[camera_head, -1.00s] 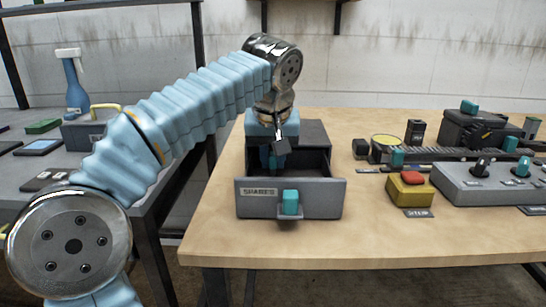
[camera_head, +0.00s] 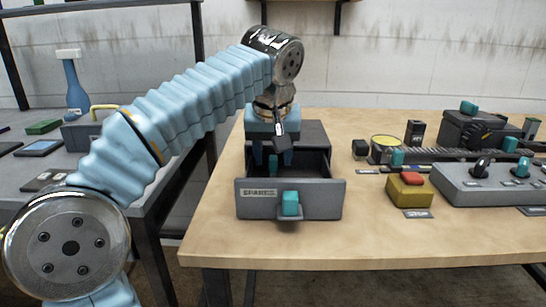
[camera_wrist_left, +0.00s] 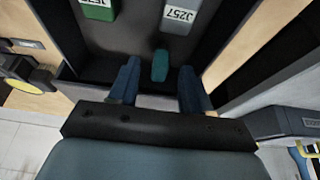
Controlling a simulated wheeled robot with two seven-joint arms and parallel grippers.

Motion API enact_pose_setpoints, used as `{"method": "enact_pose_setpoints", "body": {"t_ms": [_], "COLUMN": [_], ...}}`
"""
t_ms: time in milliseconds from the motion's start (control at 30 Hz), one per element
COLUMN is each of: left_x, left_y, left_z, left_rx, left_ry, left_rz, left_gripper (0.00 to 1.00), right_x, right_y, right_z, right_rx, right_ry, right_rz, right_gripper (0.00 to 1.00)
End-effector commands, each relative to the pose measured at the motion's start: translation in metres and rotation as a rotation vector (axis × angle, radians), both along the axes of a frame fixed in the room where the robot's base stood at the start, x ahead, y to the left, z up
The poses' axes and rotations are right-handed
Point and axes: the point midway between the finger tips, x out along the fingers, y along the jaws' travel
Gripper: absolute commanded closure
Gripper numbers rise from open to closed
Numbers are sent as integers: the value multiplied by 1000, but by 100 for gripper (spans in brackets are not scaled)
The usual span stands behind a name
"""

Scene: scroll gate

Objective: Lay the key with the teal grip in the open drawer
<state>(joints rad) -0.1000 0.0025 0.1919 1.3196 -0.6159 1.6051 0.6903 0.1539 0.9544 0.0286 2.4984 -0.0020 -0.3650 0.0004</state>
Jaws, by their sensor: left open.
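The open drawer (camera_head: 322,199) juts from a dark cabinet on the wooden table, with a "SPARES" label and a teal handle on its front. My left gripper (camera_head: 272,163) points down into it, fingers spread. In the left wrist view, a teal grip (camera_wrist_left: 160,65), apparently the key's, lies between the open fingers, with a gap on each side. The rest of the key cannot be made out, and the drawer front hides the drawer floor in the head view. My right gripper is not in view.
A green tag (camera_wrist_left: 98,8) and a grey tag (camera_wrist_left: 180,17) show inside the drawer. Right of it are a red-topped yellow button box (camera_head: 409,190), a grey control panel (camera_head: 490,186) and a dark conveyor.

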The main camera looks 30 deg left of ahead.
Motion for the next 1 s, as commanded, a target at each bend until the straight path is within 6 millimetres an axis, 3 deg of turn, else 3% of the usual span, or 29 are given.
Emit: {"method": "enact_pose_setpoints", "body": {"t_ms": [200,400,600,1000], "left_x": [-16,-29,-33,-33], "left_y": [-11,-18,-20,-20], "left_z": [52,85,95,95], "left_rx": [-1,-1,0,0], "left_ry": [-3,-2,0,0], "left_rz": [-1,-1,0,0], "left_gripper": [52,52,52,52], "right_x": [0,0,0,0], "right_y": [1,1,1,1], "right_z": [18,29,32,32], "right_rx": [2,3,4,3], "right_ry": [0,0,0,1], "right_rz": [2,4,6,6], "right_gripper": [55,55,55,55]}}
